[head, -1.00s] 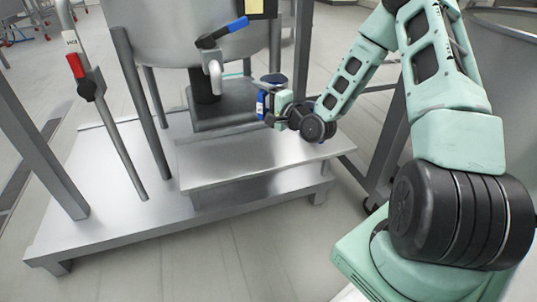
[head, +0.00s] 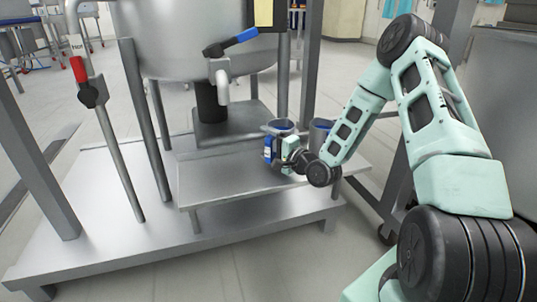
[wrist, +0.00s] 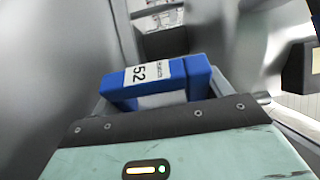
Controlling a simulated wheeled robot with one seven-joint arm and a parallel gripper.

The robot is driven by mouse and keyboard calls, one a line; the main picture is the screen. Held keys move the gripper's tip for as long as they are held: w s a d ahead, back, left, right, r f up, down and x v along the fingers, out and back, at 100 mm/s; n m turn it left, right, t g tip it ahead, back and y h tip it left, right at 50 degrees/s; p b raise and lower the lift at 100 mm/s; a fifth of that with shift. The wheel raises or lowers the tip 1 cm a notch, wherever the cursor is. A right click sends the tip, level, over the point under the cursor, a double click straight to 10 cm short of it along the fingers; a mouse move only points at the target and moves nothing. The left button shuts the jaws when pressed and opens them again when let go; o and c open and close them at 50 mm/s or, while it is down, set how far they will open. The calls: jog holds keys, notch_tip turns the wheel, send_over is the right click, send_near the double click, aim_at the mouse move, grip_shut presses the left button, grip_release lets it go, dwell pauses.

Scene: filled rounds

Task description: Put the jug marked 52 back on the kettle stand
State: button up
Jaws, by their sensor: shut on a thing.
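The jug marked 52 (head: 281,126) is a grey metal jug with a blue rim and a blue handle. In the wrist view its blue handle (wrist: 150,82) lies between my fingers, with a white label reading 52. My gripper (head: 279,150) is shut on this handle. The jug appears upright over the right part of the kettle stand's raised step (head: 225,183). My gripper hides its lower part, so I cannot tell whether its base touches the step. The kettle (head: 185,40) stands behind, with its outlet and blue-handled valve (head: 232,42) to the left of the jug.
A second blue-rimmed jug (head: 320,132) is just right of the held one, partly behind my arm. A pipe with a red-handled valve (head: 80,70) rises at the left. The step's left part is bare. Steel posts and a large vessel (head: 500,75) are at the right.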

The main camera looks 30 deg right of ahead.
jog(key=shift+f, duration=0.55)
jog(key=shift+f, duration=0.15)
jog(key=o, duration=1.2)
jog(key=shift+s+r, duration=0.2)
jog(key=s+p, duration=0.1)
jog(key=s, duration=0.2)
jog(key=s+d+p, duration=0.1)
jog(key=s+p, duration=0.1)
jog(key=s, duration=0.2)
jog(key=s+d+p, duration=0.1)
jog(key=s, duration=0.3)
jog(key=shift+s+p, duration=0.15)
jog(key=shift+p, duration=0.25)
jog(key=shift+s, duration=0.1)
jog(key=shift+d, duration=0.1)
